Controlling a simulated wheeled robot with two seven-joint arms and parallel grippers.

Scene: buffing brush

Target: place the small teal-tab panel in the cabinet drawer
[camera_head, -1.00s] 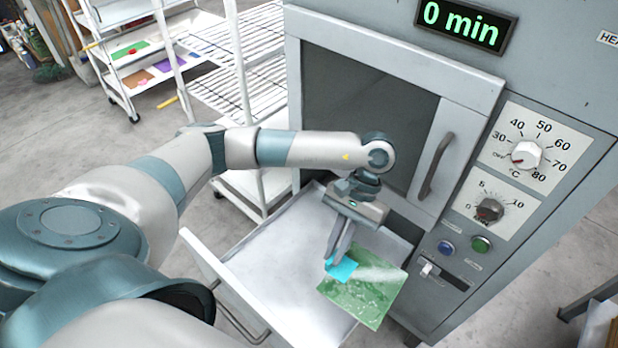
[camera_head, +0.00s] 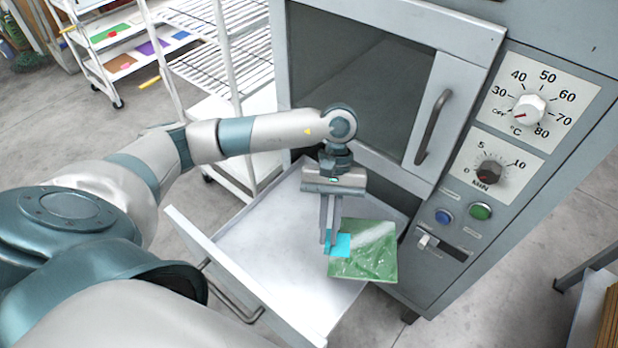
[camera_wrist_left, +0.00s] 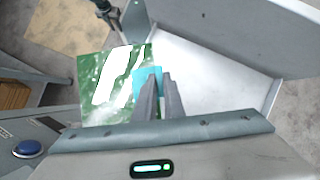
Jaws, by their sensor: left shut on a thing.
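The small panel (camera_head: 365,255) is a green, glossy square with a teal tab (camera_head: 341,243) on its left side. My left gripper (camera_head: 328,238) is shut on the teal tab, and the panel hangs out to the right of the fingers. The panel is over the right part of the open, pale cabinet drawer (camera_head: 262,236); I cannot tell whether it touches the drawer floor. The left wrist view shows the green panel (camera_wrist_left: 108,85) left of the fingers, with the teal tab (camera_wrist_left: 146,78) at the fingertips.
The grey cabinet (camera_head: 420,225) stands behind the drawer, with a closed windowed door (camera_head: 365,70), dials and buttons on its right. A white wire rack (camera_head: 225,70) stands behind left. The left part of the drawer is bare. The drawer handle (camera_head: 232,293) faces front left.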

